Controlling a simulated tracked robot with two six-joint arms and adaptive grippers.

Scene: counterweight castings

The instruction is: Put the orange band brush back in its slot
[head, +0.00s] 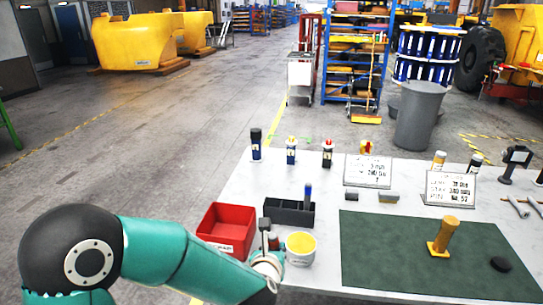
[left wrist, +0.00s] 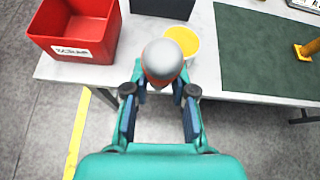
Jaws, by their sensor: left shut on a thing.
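My left gripper (head: 268,264) is low at the near table edge, left of the yellow pot. In the left wrist view the left gripper (left wrist: 162,82) is shut on the brush (left wrist: 163,60), seen end-on with a rounded grey end and a reddish-orange band below it. Its lower part is hidden. In the head view a dark upright piece (head: 265,226) rises above the gripper, probably the brush handle. The black slotted holder (head: 289,213) stands just behind, apart from the gripper, with a blue-handled brush (head: 308,195) upright at its right end. My right gripper is not in view.
A red bin (head: 225,238) stands left of the holder, and the yellow pot (head: 300,248) stands in front of it. A green mat (head: 400,255) on the right bears a yellow part (head: 443,237) and a black disc (head: 501,264). Several bottles and signs stand behind.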

